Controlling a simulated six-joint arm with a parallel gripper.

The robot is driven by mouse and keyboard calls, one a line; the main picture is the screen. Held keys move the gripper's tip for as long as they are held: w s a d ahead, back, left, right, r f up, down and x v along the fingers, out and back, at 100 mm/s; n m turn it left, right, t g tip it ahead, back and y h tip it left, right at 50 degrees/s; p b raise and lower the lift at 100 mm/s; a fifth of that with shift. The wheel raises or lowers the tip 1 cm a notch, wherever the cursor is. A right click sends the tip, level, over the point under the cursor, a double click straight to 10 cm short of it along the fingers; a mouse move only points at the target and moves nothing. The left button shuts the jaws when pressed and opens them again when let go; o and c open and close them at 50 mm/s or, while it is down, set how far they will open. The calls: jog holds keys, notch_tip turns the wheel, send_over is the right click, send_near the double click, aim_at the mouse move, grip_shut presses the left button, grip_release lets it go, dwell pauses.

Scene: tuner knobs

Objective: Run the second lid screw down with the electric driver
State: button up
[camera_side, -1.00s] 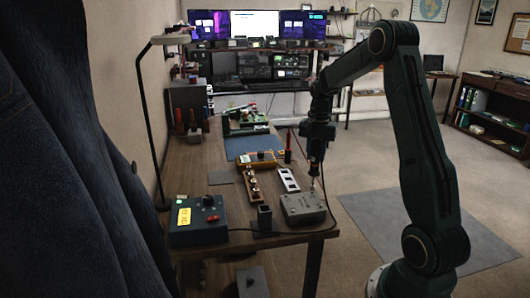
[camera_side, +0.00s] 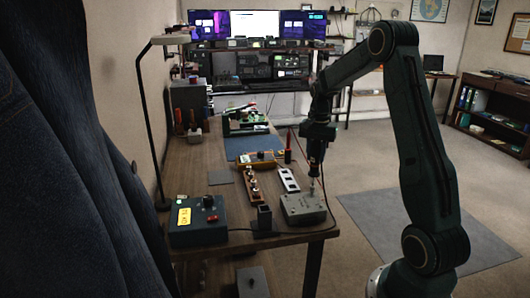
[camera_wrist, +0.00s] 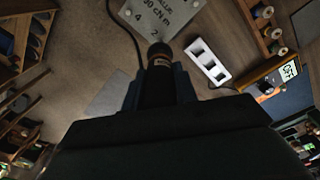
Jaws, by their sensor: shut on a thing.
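My gripper (camera_side: 318,136) is shut on the dark electric driver (camera_side: 315,160) and holds it upright over the grey lidded box (camera_side: 303,209). The driver's tip is at the lid's far side; I cannot tell whether it touches a screw. In the wrist view my gripper (camera_wrist: 157,88) has its fingers on both sides of the driver (camera_wrist: 158,62). The driver's round end covers part of the box lid (camera_wrist: 172,14), which carries printed text and the numbers 4 and 2. The screws and the bit are hidden or too small to make out.
A white slotted holder (camera_side: 288,180) and a wooden rack (camera_side: 251,185) stand left of the box. A yellow meter (camera_side: 257,159) lies behind them. A cable runs nearby.

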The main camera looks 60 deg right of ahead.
aim_at(316, 142)
jog(key=shift+f, duration=0.75)
dwell(2.1)
jog(key=shift+r, duration=2.55)
